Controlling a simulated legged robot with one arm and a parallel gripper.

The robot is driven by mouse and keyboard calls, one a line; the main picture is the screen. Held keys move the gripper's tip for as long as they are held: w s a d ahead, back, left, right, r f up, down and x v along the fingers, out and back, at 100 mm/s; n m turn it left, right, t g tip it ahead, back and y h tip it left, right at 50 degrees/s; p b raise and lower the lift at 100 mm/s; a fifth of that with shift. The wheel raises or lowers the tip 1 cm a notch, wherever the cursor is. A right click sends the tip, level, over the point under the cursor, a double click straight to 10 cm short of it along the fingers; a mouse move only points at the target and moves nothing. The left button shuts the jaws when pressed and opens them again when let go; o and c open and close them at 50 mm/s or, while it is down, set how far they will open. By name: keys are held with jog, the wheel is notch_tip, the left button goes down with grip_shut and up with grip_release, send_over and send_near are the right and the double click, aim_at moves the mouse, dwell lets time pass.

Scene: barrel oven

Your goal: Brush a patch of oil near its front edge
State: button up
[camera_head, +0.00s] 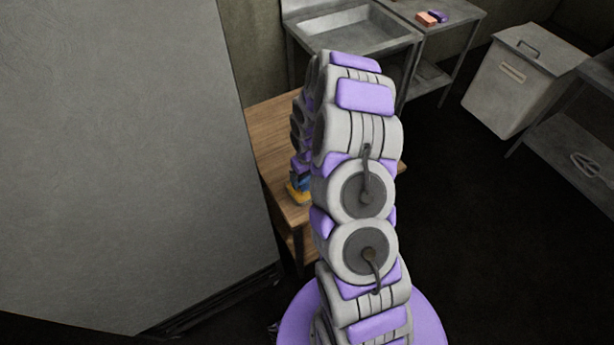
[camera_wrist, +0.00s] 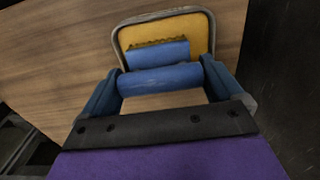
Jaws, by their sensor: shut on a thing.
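My gripper (camera_wrist: 161,74) shows in the wrist view with its two blue fingers on either side of a blue rounded bar. It is shut on this bar, which appears to be the handle of a blue brush (camera_wrist: 158,53). The brush's blue block has a dark, ragged edge on its far side. The brush is over or on a yellow tray-like thing (camera_wrist: 195,32) with a grey rim; I cannot tell if they touch. The yellow thing also shows in the head view (camera_head: 297,196), partly behind my arm. I cannot make out any oil patch.
The yellow thing lies on a wooden table (camera_head: 275,123). A large grey panel (camera_head: 120,150) rises close on the left. A metal sink (camera_head: 345,32) stands behind, with a side table holding small blocks (camera_head: 432,17). A grey bin (camera_head: 522,80) is at right; the floor between is clear.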

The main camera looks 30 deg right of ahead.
jog(key=shift+a, duration=0.5)
jog(key=shift+a+r, duration=0.2)
jog(key=shift+r, duration=0.05)
jog(key=shift+d+r+p, duration=0.3)
jog(key=shift+r+p, duration=0.05)
jog(key=shift+r, duration=0.4)
jog(key=shift+d+r+p, duration=0.25)
jog(key=shift+r+p, duration=0.05)
jog(key=shift+r, duration=0.45)
jog(key=shift+a+r+p, duration=0.2)
jog(key=shift+r, duration=0.45)
jog(key=shift+a+r+p, duration=0.2)
jog(key=shift+r, duration=0.85)
jog(key=shift+d, duration=0.15)
